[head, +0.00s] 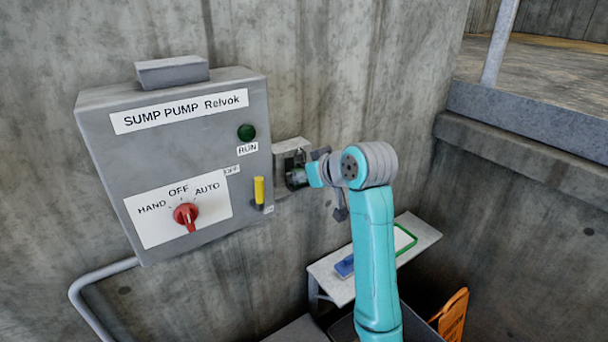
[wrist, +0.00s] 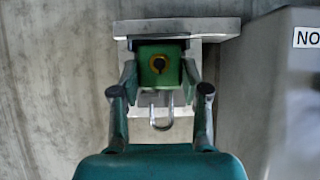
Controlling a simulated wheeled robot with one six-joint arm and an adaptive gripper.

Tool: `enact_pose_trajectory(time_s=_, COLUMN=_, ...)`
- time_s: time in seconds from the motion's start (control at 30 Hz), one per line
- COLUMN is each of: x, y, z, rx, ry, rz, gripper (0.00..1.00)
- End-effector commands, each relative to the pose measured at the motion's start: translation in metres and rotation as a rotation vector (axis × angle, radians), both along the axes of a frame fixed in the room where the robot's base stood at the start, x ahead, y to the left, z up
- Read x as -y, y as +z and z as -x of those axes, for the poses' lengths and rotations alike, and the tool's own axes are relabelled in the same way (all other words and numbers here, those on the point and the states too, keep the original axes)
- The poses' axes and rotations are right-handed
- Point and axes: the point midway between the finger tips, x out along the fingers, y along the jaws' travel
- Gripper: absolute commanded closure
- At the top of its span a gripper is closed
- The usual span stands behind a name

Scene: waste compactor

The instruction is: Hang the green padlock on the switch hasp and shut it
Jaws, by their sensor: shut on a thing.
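The green padlock (wrist: 160,72) is between the two fingers of my gripper (wrist: 160,85) in the wrist view. Its face with a yellow ring and dark centre is toward the camera, and its metal shackle (wrist: 161,116) points down in that picture. I cannot tell whether the shackle is open. In the head view, my gripper (head: 298,177) reaches into the small open grey box (head: 292,146) on the wall; the padlock is mostly hidden there. The switch has a yellow handle (head: 259,190) at the panel's right edge, left of my gripper. Its hasp is not clearly visible.
The grey pump panel (head: 105,165) has a red knob (head: 186,214) and a green lamp (head: 246,132). A small shelf (head: 325,278) with a blue item and a green-edged item is below my arm. An orange sign (head: 452,315) stands at lower right.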

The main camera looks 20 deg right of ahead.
Motion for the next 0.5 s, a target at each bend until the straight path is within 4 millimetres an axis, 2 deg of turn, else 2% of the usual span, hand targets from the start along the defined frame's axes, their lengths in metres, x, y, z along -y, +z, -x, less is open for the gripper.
enact_pose_trajectory(time_s=0.5, x=0.0002, y=-0.0041, z=0.0001, rx=0.0, ry=0.0, rz=0.0, gripper=0.82)
